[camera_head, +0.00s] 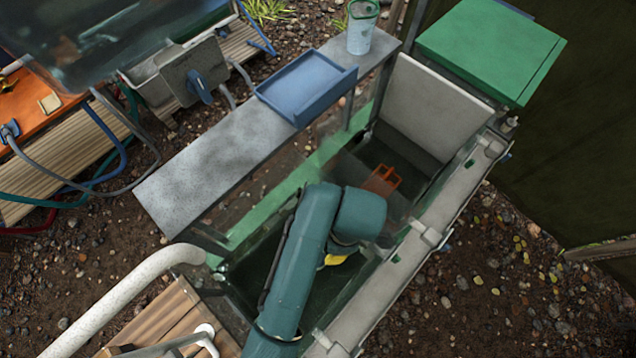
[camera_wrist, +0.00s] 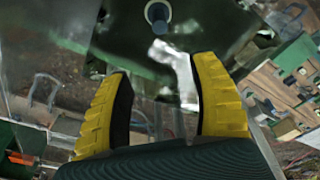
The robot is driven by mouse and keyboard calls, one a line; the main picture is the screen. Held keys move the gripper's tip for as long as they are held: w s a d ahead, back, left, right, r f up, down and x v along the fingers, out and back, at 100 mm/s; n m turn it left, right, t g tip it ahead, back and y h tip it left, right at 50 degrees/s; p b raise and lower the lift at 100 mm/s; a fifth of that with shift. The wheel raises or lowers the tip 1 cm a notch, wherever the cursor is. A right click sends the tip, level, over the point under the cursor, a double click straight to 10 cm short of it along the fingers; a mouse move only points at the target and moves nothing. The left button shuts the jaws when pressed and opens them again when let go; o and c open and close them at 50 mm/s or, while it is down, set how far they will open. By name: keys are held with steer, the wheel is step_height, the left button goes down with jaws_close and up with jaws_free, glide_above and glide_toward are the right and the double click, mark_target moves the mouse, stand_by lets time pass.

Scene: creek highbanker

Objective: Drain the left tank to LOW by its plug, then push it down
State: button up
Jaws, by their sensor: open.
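A long green-framed tank (camera_head: 240,232) with dark, glassy water or walls runs diagonally through the middle of the head view. My teal arm reaches over its lower-left part and hides much of the inside. My gripper (camera_head: 335,259) is low over the tank, with only a bit of yellow finger showing. In the wrist view, my gripper (camera_wrist: 163,100) is open, its two yellow fingers apart with nothing between them. A blue-grey round knob in a pale ring, likely the plug (camera_wrist: 158,14), shows ahead of the fingertips at the top, apart from them. No LOW mark is readable.
An orange frame-like object (camera_head: 382,181) sits farther along the tank. A grey shelf (camera_head: 205,165) bears a blue tray (camera_head: 305,88) and a canister (camera_head: 361,30). A green box (camera_head: 490,48) stands at the back right. A white pipe (camera_head: 130,290) rises at lower left.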

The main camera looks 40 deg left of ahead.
steer(key=a+f+b, duration=0.1)
steer(key=f+b, duration=0.1)
steer(key=f, duration=0.5)
steer(key=s+f+b, duration=0.1)
steer(key=f+b, duration=0.1)
steer(key=f, duration=0.6)
steer(key=s+a+f+b, duration=0.1)
steer(key=f+b, duration=0.1)
steer(key=f, duration=0.5)
steer(key=shift+a+f, duration=0.35)
jaws_close()
steer(key=shift+r, duration=0.15)
steer(key=shift+r+p, duration=1.35)
steer(key=shift+p, duration=0.2)
stand_by(3.3)
